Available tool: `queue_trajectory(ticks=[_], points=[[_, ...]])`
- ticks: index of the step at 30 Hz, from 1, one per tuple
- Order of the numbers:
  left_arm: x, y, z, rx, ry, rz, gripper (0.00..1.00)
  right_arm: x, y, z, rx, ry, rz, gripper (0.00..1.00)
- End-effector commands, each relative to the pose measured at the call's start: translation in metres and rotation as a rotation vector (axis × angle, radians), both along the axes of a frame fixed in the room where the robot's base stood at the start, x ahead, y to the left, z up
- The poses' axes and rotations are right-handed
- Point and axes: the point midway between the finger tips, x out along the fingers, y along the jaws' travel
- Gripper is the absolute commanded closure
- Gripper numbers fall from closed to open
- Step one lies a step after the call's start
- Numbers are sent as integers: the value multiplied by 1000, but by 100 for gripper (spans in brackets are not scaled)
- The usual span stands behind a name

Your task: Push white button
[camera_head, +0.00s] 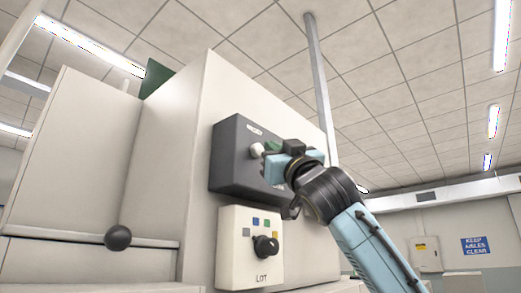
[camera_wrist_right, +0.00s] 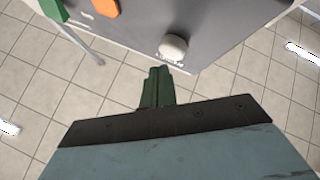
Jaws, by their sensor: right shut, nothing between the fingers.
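The white button (camera_head: 256,150) is a round knob on the front of a dark grey control box (camera_head: 228,160). In the right wrist view the white button (camera_wrist_right: 173,46) sits near the lower edge of the box's face. My right gripper (camera_head: 271,147) is shut and empty, just right of the button in the head view. Its green fingers (camera_wrist_right: 157,76) point towards the box. Their tips appear a little below and left of the button in the wrist view, with a gap between. Contact is not visible. My left gripper is not in view.
An orange button (camera_wrist_right: 105,7) and a green button (camera_wrist_right: 54,10) are on the same face. Below the box is a cream panel (camera_head: 235,260) with a black knob (camera_head: 265,245) and coloured squares. A black ball (camera_head: 118,237) is at left. A grey pole (camera_head: 320,85) stands behind.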

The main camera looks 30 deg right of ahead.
Motion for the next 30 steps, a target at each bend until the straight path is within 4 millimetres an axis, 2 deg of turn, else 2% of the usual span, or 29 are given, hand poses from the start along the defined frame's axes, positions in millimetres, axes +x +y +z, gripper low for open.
queue_trajectory(ticks=[6, 30], points=[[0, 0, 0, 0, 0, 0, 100, 7, 3, 0, 1, 0, 1, 100], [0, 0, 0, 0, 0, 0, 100, 12, 5, 0, 1, 1, 0, 100]])
